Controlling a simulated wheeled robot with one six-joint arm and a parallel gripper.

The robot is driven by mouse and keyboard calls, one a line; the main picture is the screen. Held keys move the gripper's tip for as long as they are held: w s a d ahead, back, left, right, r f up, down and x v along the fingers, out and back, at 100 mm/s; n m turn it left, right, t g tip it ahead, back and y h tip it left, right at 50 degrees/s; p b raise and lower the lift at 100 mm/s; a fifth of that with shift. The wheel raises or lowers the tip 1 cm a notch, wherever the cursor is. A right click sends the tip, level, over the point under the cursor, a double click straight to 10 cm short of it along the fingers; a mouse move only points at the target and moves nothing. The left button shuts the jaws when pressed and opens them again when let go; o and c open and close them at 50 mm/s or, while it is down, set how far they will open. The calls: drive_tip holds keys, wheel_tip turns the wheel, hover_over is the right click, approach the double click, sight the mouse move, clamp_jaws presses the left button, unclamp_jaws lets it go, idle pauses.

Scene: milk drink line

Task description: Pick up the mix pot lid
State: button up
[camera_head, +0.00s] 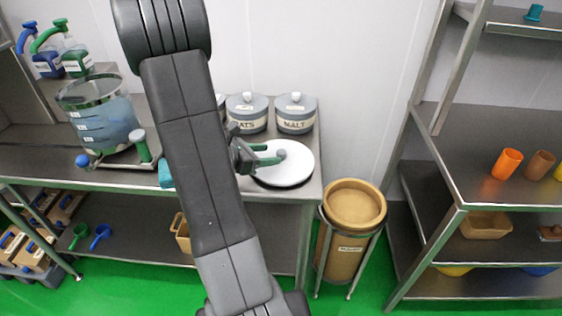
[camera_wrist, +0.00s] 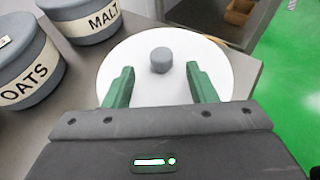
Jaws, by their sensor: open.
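The mix pot lid is a white disc (camera_head: 296,174) with a grey knob, lying flat on the steel counter near its right end. In the wrist view the lid (camera_wrist: 212,62) lies ahead of me, and its round grey knob (camera_wrist: 160,60) stands at its middle. My gripper (camera_wrist: 160,80) has green fingers spread wide, one on each side of the knob's line, with the knob a little beyond the tips. The fingers are over the lid and hold nothing. In the head view my gripper (camera_head: 276,156) is at the lid, partly covering it.
Grey pots labelled MALT (camera_head: 295,114) and OATS (camera_head: 247,114) stand behind the lid. A clear mixing vessel (camera_head: 98,112) stands on the left of the counter. A tan bin (camera_head: 354,204) stands right of the counter, and a steel shelf (camera_head: 500,145) is farther right.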

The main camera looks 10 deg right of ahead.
sight(281, 152)
drive_tip(key=shift+r+p+x, duration=0.15)
drive_tip(key=shift+r+x, duration=0.05)
drive_tip(key=shift+x, duration=1.15)
drive_tip(key=shift+r+p+x, duration=0.15)
drive_tip(key=shift+x, duration=1.2)
drive_tip(key=shift+s+d, duration=0.1)
drive_tip(key=shift+d, duration=0.1)
drive_tip(key=shift+c, duration=0.3)
clamp_jaws()
